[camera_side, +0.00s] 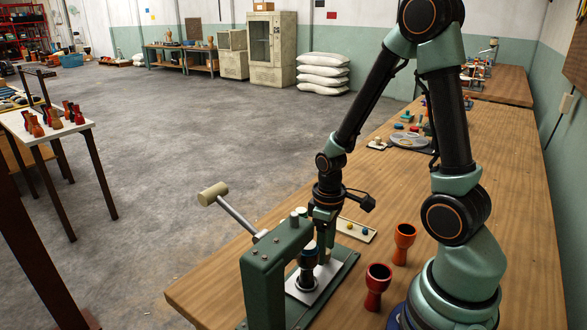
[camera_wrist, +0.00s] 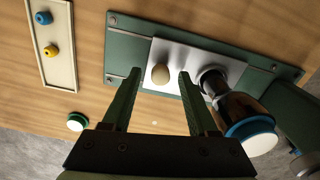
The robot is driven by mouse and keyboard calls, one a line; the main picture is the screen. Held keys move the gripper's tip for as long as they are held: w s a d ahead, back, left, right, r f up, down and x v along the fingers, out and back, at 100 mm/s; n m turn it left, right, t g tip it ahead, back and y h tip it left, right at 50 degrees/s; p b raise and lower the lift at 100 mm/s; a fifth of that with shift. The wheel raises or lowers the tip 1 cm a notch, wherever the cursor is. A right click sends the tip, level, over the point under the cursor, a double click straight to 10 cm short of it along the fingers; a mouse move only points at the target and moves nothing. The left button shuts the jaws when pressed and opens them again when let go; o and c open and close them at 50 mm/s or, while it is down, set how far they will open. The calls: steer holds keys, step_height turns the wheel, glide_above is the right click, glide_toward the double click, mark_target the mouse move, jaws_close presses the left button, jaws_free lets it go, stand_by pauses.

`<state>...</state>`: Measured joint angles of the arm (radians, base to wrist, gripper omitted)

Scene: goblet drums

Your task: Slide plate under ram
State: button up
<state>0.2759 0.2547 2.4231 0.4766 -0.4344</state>
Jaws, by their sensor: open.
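The silver plate (camera_wrist: 180,52) lies on the green press base (camera_wrist: 125,55), with a round beige knob (camera_wrist: 160,74) on it. A dark goblet drum (camera_wrist: 235,105) with a blue-rimmed white head stands on the plate's right part in the wrist view. In the side view the drum (camera_side: 308,262) and plate (camera_side: 322,277) are at the green press frame (camera_side: 262,285). My gripper (camera_wrist: 160,76) is open, its two fingers on either side of the knob; contact cannot be told. In the side view my gripper (camera_side: 325,245) is behind the press, partly hidden. The ram is mostly hidden.
The press lever (camera_side: 235,215) sticks out left with a wooden handle. A shallow tray (camera_side: 356,231) with blue and yellow pieces lies behind the press. A green-rimmed white disc (camera_wrist: 77,122) shows in the wrist view.

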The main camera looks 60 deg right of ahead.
step_height(320, 180, up, 12)
stand_by(0.6)
steer(key=shift+w, duration=0.1)
step_height(320, 180, down, 12)
steer(key=n, duration=0.7)
stand_by(0.5)
jaws_close()
